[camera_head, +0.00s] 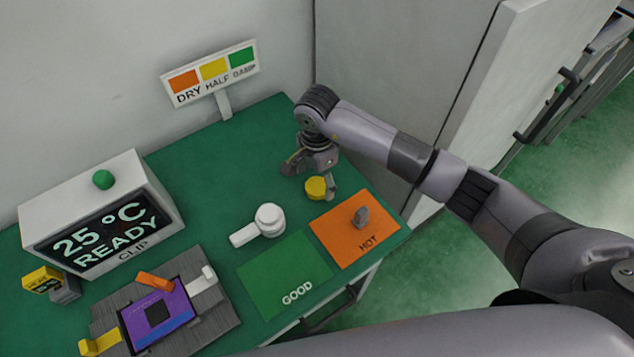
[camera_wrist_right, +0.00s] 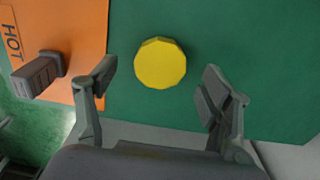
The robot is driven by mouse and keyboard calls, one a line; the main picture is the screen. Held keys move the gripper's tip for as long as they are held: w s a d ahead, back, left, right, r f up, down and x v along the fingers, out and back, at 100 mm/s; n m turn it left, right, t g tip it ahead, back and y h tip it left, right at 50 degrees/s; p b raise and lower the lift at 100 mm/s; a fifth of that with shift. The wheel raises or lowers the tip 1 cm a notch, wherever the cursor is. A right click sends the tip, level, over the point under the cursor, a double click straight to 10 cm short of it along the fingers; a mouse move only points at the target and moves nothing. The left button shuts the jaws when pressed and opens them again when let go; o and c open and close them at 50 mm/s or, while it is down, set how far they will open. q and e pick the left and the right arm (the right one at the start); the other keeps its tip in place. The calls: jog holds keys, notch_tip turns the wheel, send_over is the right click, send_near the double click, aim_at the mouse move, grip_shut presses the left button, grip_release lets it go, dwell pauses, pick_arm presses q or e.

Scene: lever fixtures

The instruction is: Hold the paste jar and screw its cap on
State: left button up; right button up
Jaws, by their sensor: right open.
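A yellow round piece, which looks like the cap (camera_head: 316,187), lies on the green table near the orange HOT mat. It also shows as a faceted yellow disc in the right wrist view (camera_wrist_right: 160,63). My right gripper (camera_head: 311,178) is open above it, pointing down. In the right wrist view the open fingers (camera_wrist_right: 158,80) stand apart to either side of the disc, slightly below it in the picture. A white round pot with a short side piece (camera_head: 269,219) stands on the table; I cannot tell for sure whether it is the paste jar. My left gripper is out of view.
The orange HOT mat (camera_head: 333,244) bears a grey upright piece (camera_head: 361,216). A green GOOD mat (camera_head: 262,284) lies beside it. A display box (camera_head: 152,190), a sign (camera_head: 224,103) and a fixture with a purple board (camera_head: 158,316) stand around. A grey wall rises behind.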

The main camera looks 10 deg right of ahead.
aim_at(317, 188)
jog(key=shift+f, duration=1.05)
jog(key=c, duration=0.8)
